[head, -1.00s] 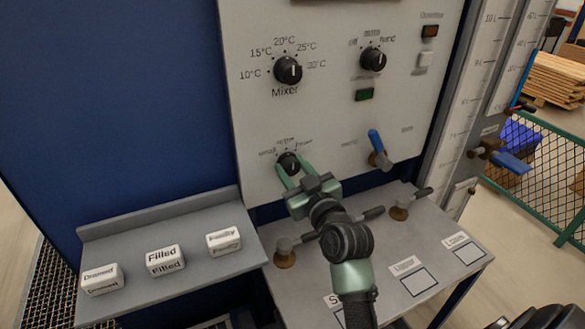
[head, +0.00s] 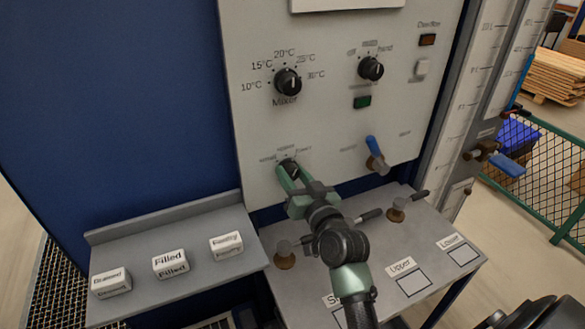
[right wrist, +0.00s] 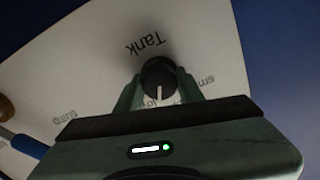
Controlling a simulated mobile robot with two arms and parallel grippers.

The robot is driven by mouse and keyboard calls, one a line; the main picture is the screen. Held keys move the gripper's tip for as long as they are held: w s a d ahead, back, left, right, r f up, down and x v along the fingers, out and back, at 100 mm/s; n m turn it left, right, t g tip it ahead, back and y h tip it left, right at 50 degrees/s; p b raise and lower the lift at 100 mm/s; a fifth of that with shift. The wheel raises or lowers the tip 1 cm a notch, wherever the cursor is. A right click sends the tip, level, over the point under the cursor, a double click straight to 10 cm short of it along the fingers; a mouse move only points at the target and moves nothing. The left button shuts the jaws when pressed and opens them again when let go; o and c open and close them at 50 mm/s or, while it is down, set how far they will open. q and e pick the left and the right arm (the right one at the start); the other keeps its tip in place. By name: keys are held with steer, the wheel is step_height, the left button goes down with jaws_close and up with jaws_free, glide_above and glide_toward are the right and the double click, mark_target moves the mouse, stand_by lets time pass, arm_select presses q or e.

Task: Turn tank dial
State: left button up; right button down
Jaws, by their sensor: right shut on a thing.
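The tank dial (head: 288,166) is a small black knob low on the pale panel, and part of it is hidden by my fingers. My right gripper (head: 290,175) is shut on it, a green finger on each side. In the right wrist view the dial (right wrist: 158,77) sits between the fingertips (right wrist: 158,90), with its white pointer line facing the gripper body. The word "Tank" shows upside down on the panel beside it. My left gripper is not clearly in view; a dark part of my own body shows at the lower right.
The black Mixer dial (head: 288,82) and a mode dial (head: 370,69) sit higher on the panel. A blue-handled valve (head: 376,155) is to the right. Labelled blocks (head: 170,264) stand on the left shelf (head: 205,280). Valve handles (head: 397,210) rise from the right shelf beside my arm.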

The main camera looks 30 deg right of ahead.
steer(key=shift+m+p, duration=0.95)
steer(key=shift+m, duration=0.85)
steer(key=c, duration=0.9)
jaws_free()
steer(key=s+b, duration=0.2)
steer(key=s, duration=0.6)
steer(key=shift+a, duration=0.15)
